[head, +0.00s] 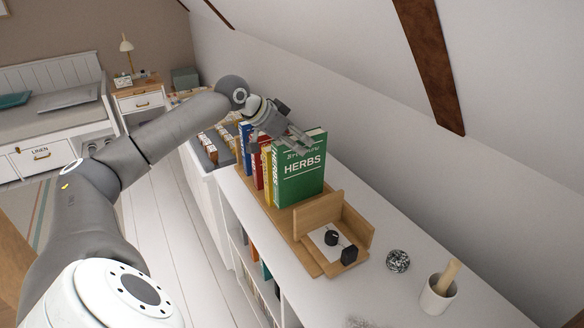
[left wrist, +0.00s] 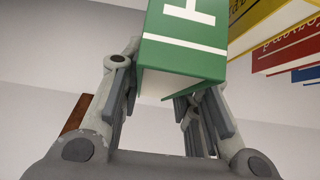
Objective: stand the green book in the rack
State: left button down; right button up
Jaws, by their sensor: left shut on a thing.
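The green book (head: 302,172), with HERBS on its cover, is upright at the right end of the row in the wooden rack (head: 314,252). Its lower edge is at the rack's base; I cannot tell whether it touches. My left gripper (head: 290,132) reaches in from above and is shut on the book's upper part. In the left wrist view the green book (left wrist: 186,60) sits between the two fingers (left wrist: 165,105). A yellow book (head: 267,175), a red book (head: 257,165) and a blue book (head: 246,148) stand to its left. My right gripper is not in view.
The rack's upright wooden end panel (head: 345,225) stands right of the book, near small black items (head: 348,255). A dark patterned ball (head: 398,261) and a white cup (head: 438,295) with a wooden handle stand farther right. The sloping wall rises behind the white shelf top.

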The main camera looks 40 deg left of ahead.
aim_at(296, 163)
pick_arm(q)
notch_tip(296, 163, down, 7)
jog(key=shift+p, duration=0.4)
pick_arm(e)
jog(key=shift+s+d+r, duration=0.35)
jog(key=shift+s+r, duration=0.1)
pick_arm(q)
jog(key=shift+s, duration=0.1)
jog(key=c, duration=1.1)
grip_release()
jog(key=shift+f, duration=0.1)
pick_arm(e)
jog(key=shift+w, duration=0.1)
